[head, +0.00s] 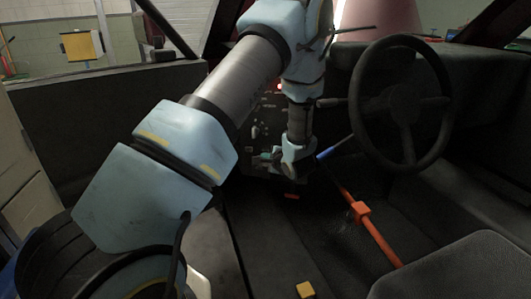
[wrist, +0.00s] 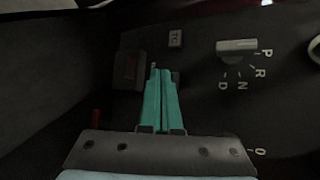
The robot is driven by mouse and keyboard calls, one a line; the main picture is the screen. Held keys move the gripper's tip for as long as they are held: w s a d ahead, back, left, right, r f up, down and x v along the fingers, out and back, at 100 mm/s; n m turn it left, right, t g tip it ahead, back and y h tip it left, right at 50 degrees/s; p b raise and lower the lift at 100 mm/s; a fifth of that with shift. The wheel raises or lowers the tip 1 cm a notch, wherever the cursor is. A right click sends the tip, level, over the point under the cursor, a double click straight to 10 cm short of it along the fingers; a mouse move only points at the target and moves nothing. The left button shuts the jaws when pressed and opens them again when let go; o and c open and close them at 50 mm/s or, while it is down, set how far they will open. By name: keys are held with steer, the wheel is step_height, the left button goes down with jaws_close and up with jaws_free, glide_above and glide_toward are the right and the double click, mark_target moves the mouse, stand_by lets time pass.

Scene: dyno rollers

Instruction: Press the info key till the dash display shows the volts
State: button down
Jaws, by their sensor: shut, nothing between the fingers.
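My gripper (wrist: 160,72) has its two teal fingers shut together, with nothing between them. It points at a dark panel (wrist: 200,90) in the wrist view. A small key marked TC (wrist: 175,39) lies beyond the tips to the right. I cannot make out an info key; part of the panel is hidden behind the fingers. In the head view my gripper (head: 265,156) is low at the centre panel, and no readable dash display shows.
A selector knob (wrist: 236,46) with letters P, R, N, D is right of the fingers. A small red part (wrist: 96,117) is at left. In the head view, a steering wheel (head: 401,103) stands right of my arm, and an orange bar (head: 380,238) crosses the floor near the seat (head: 455,272).

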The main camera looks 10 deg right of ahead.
steer(key=shift+s+a+p, duration=0.25)
steer(key=shift+s+a, duration=0.15)
steer(key=shift+s, duration=0.35)
steer(key=shift+s+a+p, duration=0.3)
steer(key=shift+s+a, duration=0.05)
steer(key=shift+s, duration=0.35)
steer(key=shift+s+a+p, duration=0.25)
steer(key=shift+s+a, duration=0.15)
steer(key=shift+s, duration=0.35)
steer(key=s+a+r+n+g+h+p, duration=0.3)
steer(key=a+r+n+g+h+p, duration=0.25)
steer(key=r+n, duration=0.5)
steer(key=s+a+r+n+g+y+p, duration=0.1)
steer(key=s+a+r+n+g, duration=0.1)
steer(key=s+a+r, duration=0.4)
steer(key=s+a+r+n+g+y+p, duration=0.1)
steer(key=s+a+r+n+g+p, duration=0.1)
steer(key=s+a+r+n, duration=0.3)
steer(key=s+a+r+g, duration=0.1)
steer(key=s+a, duration=0.3)
steer(key=s, duration=0.2)
steer(key=shift+a+g, duration=0.25)
steer(key=shift+g, duration=0.1)
steer(key=shift+w+r+n+y, duration=0.1)
steer(key=shift+n+y, duration=0.15)
